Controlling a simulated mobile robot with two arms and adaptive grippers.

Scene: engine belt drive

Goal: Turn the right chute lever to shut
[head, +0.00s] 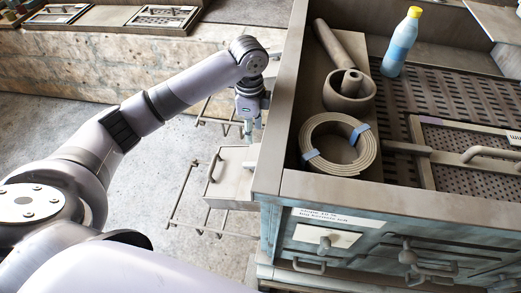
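My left gripper (250,128) points down beside the left wall of the workbench, above a pale box with a handle (236,188). Its fingers are small and partly edge-on, so I cannot tell whether they are open or shut. On the bench's front panel are two knob-like fittings, a left one (324,244) and a right one (407,254). Either may be a chute lever; I cannot tell which is the right chute lever or how it is set. The gripper is apart from both. My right gripper is not in view.
The bench tray (345,190) holds a coiled belt (337,144), a round pot with a rod (349,90), a blue bottle with a yellow cap (401,42) and a perforated panel with a handle (468,158). Metal rails (180,196) stand left of the bench. The concrete floor (170,190) is otherwise clear there.

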